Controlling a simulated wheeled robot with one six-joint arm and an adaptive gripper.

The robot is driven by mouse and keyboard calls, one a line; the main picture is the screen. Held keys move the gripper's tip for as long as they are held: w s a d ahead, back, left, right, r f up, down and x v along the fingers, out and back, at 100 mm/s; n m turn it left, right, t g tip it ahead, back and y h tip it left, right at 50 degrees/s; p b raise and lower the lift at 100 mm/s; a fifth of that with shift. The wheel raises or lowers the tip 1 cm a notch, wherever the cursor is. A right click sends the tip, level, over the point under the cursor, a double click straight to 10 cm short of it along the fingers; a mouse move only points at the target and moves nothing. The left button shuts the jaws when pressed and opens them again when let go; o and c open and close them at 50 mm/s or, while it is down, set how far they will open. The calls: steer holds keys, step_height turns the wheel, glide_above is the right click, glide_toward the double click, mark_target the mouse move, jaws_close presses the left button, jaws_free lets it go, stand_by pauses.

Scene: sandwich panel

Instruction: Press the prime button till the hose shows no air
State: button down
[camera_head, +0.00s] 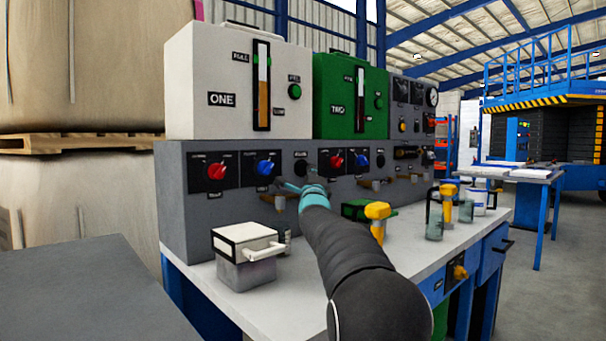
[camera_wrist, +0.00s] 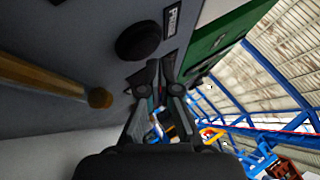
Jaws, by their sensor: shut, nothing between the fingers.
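A round black button (camera_wrist: 138,40) on the grey panel (camera_wrist: 60,30) has a label beside it that seems to read PRIME (camera_wrist: 172,18). I take it for the black button (camera_head: 300,163) right of the blue knob in the head view; a second black button (camera_head: 380,160) sits farther right. My gripper (camera_wrist: 160,72) is shut and empty, its fingertips close beside the black button in the wrist view; I cannot tell whether they touch. In the head view my gripper (camera_head: 289,187) is in front of the panel, below the buttons. No hose with visible air can be made out.
A brown rod-like spout (camera_wrist: 50,78) sticks out near my fingers. Red (camera_head: 216,171) and blue (camera_head: 265,166) knobs are on the panel. White tank ONE (camera_head: 225,75) and green tank TWO (camera_head: 340,80) stand above. A white-lidded box (camera_head: 245,262) and a yellow-topped tool (camera_head: 377,211) stand on the bench.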

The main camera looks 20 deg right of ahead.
steer(key=shift+s, duration=0.1)
steer(key=s+b, duration=0.1)
steer(key=s+d+b, duration=0.1)
steer(key=s, duration=0.1)
steer(key=s+b, duration=0.1)
steer(key=shift+s+d+b, duration=0.3)
steer(key=shift+d+b, duration=0.05)
stand_by(0.3)
stand_by(2.3)
